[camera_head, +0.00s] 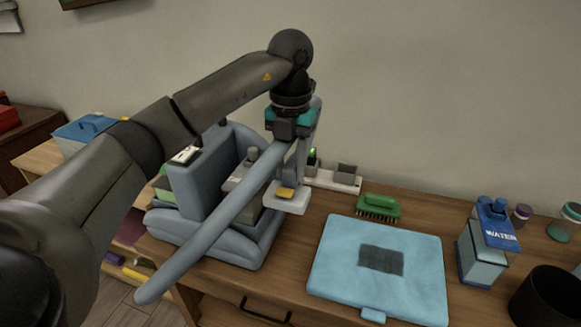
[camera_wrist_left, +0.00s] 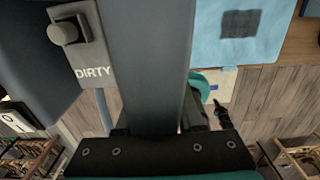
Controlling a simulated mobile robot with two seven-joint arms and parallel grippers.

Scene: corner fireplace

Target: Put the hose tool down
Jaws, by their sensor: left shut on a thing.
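My left gripper (camera_head: 292,122) is shut on the upper part of the blue-grey hose tool, above the back of the table. The tool's pale head with an orange patch (camera_head: 287,196) hangs below the jaws, beside the cleaning machine (camera_head: 195,195). I cannot tell whether the head touches anything. A thick blue-grey tube (camera_head: 215,220) slants down in front of the machine. In the left wrist view a broad grey-blue piece (camera_wrist_left: 150,70) runs up from the jaws and hides much. A panel marked DIRTY (camera_wrist_left: 90,50) shows beside it.
A light-blue pad (camera_head: 335,250) with a dark patch lies on the wooden table. Behind it are a green brush (camera_head: 378,207) and a white power strip (camera_head: 325,181). A WATER container (camera_head: 485,250) and a dark pot (camera_head: 548,300) stand at right. Bare wood shows left of the pad.

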